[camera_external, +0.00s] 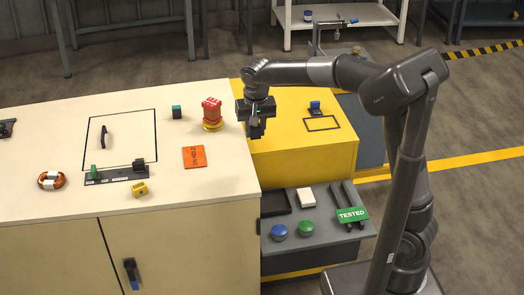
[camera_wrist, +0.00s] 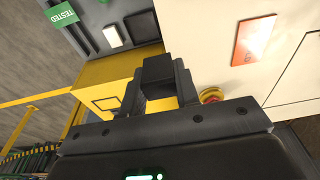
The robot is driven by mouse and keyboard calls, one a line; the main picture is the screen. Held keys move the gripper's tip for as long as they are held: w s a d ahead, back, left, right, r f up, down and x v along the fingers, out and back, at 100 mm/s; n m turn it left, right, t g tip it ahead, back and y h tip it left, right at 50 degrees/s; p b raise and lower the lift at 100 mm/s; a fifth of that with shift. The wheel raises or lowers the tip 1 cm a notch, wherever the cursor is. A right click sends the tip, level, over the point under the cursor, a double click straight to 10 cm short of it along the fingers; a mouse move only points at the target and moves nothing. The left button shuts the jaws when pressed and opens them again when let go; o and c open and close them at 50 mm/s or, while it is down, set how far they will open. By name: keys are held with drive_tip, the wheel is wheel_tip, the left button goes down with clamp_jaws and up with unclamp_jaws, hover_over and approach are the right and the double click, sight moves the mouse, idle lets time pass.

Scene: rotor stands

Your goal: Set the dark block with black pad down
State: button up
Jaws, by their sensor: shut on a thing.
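My gripper (camera_external: 256,122) is above the boundary between the cream bench top and the yellow bench (camera_external: 290,152), in the external view. It points down and is shut on a dark block, which shows between the fingers in the wrist view (camera_wrist: 158,70). In the external view the block blends with the dark fingers. Its black pad cannot be told apart. A black outlined rectangle (camera_external: 322,124) is marked on the yellow top, right of my gripper, and looks empty.
A red stacked part on a yellow base (camera_external: 212,114) stands just left of my gripper. A blue-topped black part (camera_external: 315,107) stands behind the rectangle. An orange card (camera_external: 194,157) and a dark rail with blocks (camera_external: 115,175) lie on the cream bench. A lower grey shelf (camera_external: 340,233) holds several parts.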

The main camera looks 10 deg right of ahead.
drive_tip(key=d, duration=0.3)
hover_over(230, 176)
drive_tip(key=f, duration=0.7)
drive_tip(key=shift+s+f, duration=0.15)
drive_tip(key=shift+s, duration=0.25)
drive_tip(key=shift+f, duration=1.95)
drive_tip(key=shift+f, duration=0.15)
drive_tip(key=o, duration=1)
drive_tip(key=shift+c, duration=0.2)
wheel_tip(230, 176, up, 12)
drive_tip(key=s, duration=0.1)
drive_tip(key=shift+s, duration=0.4)
